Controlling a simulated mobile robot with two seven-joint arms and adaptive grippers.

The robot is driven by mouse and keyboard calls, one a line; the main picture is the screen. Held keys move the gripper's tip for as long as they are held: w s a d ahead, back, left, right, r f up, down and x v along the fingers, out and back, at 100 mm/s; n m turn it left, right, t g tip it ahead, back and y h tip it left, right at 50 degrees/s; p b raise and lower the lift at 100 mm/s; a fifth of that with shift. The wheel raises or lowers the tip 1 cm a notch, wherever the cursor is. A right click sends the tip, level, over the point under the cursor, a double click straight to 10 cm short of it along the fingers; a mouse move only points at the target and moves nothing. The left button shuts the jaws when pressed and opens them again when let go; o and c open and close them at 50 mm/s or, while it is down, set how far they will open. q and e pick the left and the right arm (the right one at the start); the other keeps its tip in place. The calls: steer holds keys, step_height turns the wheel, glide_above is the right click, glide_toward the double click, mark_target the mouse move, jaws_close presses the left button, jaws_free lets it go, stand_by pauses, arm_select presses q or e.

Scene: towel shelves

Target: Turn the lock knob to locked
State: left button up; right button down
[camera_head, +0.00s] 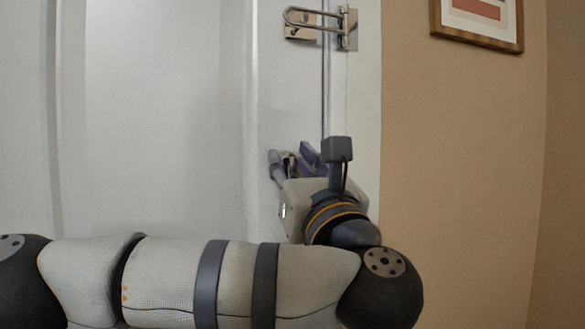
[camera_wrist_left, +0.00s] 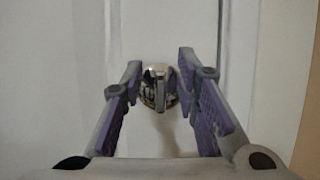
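The lock knob (camera_wrist_left: 160,88) is a round, shiny metal piece with an upright thumb-turn bar across its middle, set on the white door (camera_head: 150,110). In the left wrist view it sits between the two fingers of my left gripper (camera_wrist_left: 157,95), which is open with purple pads on either side of it. In the head view my left gripper (camera_head: 291,160) is close to the door near its right edge and mostly hides the knob. I cannot tell whether a finger touches the knob. My right gripper is not in view.
A metal swing-bar latch (camera_head: 318,22) is mounted higher up, across the gap between door and frame. A tan wall with a framed picture (camera_head: 478,20) is on the right. The door surface left of my gripper is clear.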

arm_select(q)
steer(key=shift+r, duration=0.1)
steer(key=shift+w, duration=0.1)
jaws_close()
